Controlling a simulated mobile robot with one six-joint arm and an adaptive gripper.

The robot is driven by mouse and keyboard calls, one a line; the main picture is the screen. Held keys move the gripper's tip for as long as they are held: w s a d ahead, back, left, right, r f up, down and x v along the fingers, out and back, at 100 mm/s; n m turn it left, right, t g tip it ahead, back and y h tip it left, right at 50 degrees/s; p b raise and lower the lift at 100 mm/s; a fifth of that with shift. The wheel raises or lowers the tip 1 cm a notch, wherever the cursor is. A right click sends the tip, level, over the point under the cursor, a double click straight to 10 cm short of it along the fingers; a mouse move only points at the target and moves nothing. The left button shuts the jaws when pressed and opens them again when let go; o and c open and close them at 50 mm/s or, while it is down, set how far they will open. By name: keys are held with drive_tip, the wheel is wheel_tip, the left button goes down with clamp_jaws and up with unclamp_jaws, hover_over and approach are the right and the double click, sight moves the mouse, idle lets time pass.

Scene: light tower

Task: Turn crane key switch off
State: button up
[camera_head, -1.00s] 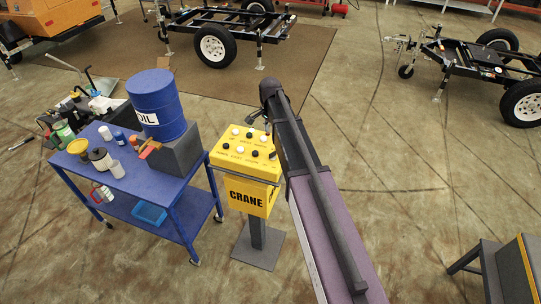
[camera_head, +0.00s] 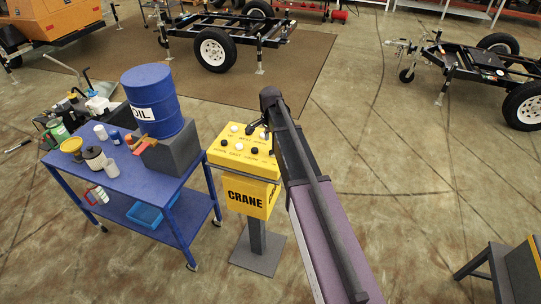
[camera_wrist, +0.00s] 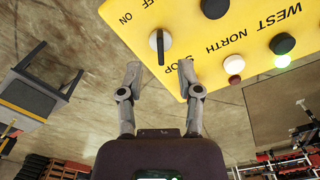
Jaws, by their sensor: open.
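The yellow crane control box (camera_head: 243,155) stands on a grey pedestal with a "CRANE" label, just left of my arm in the head view. In the wrist view the yellow panel (camera_wrist: 205,62) fills the upper right. The key switch (camera_wrist: 160,41) is a round silver knob with a dark bar, beside the printed words ON, OFF and STOP. My gripper (camera_wrist: 160,72) is open, its two grey fingers apart. The fingertips lie just below the key switch in the wrist view, with nothing between them. I cannot tell whether they touch the panel. In the head view my arm hides the panel's right side.
A black button (camera_wrist: 214,8) and a white button (camera_wrist: 234,65) sit near the switch. A blue cart (camera_head: 150,182) with an oil drum (camera_head: 153,101) and several containers stands close left of the box. Open floor lies right of my arm.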

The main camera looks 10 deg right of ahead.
sight(270, 151)
drive_tip(key=shift+f+b, duration=2.75)
drive_tip(key=shift+f, duration=0.35)
clamp_jaws()
